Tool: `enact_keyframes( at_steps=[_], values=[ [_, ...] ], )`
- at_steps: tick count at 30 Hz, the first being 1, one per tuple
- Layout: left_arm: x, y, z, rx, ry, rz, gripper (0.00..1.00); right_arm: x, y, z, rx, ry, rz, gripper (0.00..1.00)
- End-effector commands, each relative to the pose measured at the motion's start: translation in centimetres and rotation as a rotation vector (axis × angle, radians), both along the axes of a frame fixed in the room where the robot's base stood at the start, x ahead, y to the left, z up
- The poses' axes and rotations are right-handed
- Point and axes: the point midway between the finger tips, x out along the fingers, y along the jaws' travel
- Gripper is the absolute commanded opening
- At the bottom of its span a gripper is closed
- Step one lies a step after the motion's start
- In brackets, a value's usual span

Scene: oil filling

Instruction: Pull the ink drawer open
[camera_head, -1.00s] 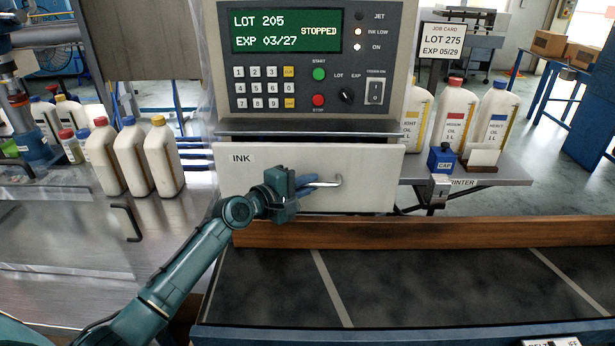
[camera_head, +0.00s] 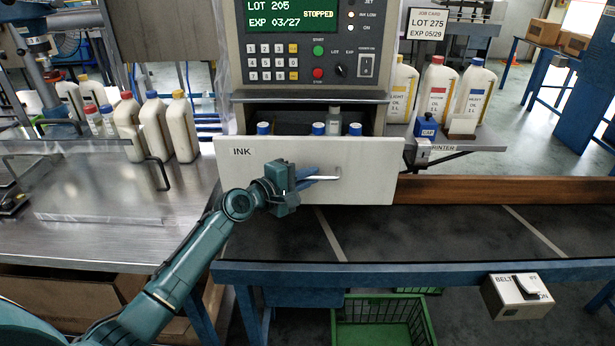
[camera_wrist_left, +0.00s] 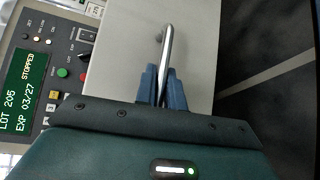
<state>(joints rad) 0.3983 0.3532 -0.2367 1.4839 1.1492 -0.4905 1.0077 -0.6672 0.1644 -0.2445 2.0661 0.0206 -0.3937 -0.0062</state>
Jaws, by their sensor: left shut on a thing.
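The ink drawer (camera_head: 370,185) is a white front labelled INK below the printer's panel. It stands pulled out, and several bottles with blue caps (camera_head: 318,128) and a grey-capped one (camera_head: 334,120) show inside behind the front. My left gripper (camera_head: 318,177) is shut on the metal drawer handle (camera_head: 337,172). The left wrist view shows the blue fingers (camera_wrist_left: 163,85) closed around the handle bar (camera_wrist_left: 166,45), with the drawer front (camera_wrist_left: 125,60) behind. My right gripper is not in view.
The conveyor belt (camera_head: 420,235) with its wooden rail (camera_head: 470,189) runs below and right of the drawer. Oil bottles (camera_head: 433,92) stand on the right shelf. Unlabelled bottles (camera_head: 155,128) stand on the left metal table (camera_head: 100,190). A green crate (camera_head: 380,325) is under the belt.

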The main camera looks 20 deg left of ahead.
Motion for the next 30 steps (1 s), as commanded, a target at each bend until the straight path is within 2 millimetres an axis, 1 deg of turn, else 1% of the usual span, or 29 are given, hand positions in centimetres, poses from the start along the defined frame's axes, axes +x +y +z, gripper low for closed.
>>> enact_keyframes(
  at_steps=[11,12,15,23,26,30],
  values=[
    [0.0,0.1,0.0,0.001,-0.001,0.002,0.00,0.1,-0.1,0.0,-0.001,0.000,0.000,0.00],
    [0.0,0.1,0.0,0.001,-0.001,0.002,0.12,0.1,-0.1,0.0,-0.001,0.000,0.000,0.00],
    [0.0,0.1,0.0,0.001,-0.001,0.002,0.20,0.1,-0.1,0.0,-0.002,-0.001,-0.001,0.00],
    [-0.1,0.1,0.0,0.000,-0.001,0.001,0.20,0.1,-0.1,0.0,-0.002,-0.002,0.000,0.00],
    [-0.7,0.5,0.1,0.000,-0.001,0.001,0.20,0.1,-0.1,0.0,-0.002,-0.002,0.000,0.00],
    [-2.8,1.7,0.4,0.003,0.000,0.001,0.20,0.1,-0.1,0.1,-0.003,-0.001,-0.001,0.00]
  ],
)
